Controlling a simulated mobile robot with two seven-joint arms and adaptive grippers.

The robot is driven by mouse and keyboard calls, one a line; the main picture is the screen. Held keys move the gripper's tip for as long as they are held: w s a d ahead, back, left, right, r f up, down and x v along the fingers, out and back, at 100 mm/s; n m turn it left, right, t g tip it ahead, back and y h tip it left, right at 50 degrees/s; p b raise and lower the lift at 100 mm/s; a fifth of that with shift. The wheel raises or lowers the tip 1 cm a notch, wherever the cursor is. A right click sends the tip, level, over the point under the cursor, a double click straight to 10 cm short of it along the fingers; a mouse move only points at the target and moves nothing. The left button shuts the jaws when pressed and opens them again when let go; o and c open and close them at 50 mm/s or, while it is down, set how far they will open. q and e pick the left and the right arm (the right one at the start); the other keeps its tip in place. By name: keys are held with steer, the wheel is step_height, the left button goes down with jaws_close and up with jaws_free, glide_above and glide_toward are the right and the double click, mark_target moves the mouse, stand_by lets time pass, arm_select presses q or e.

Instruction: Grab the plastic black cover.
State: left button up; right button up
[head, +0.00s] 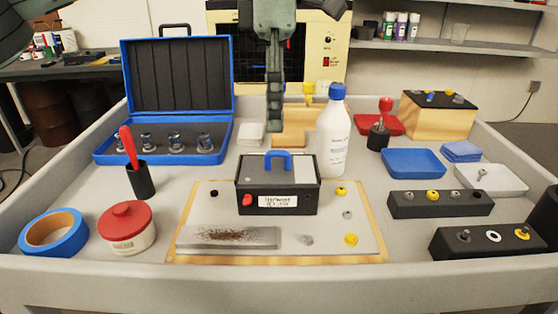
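A black box-shaped cover (300,201) with a blue handle (278,156) on top sits on the wood-edged board (205,212) in the middle of the tray table. It has a red knob and a white label on its front, and a grey patch on top. My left gripper (275,118) hangs fingers-down above and behind the cover, clear of the handle. I see it edge-on, so its opening does not show. Nothing shows held in it. My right gripper is not in view.
A white bottle with a blue cap (333,135) stands close behind the cover on the right. A blue open case (177,95) is at the back left. A red-lidded jar (127,227), blue tape roll (54,232) and black blocks (441,204) stand around the board.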

mark_target(278, 161)
arm_select(q)
steer(key=f, duration=0.6)
steer(key=shift+s+d, duration=0.1)
steer(key=shift+s, duration=0.15)
steer(key=shift+r, duration=0.1)
jaws_close()
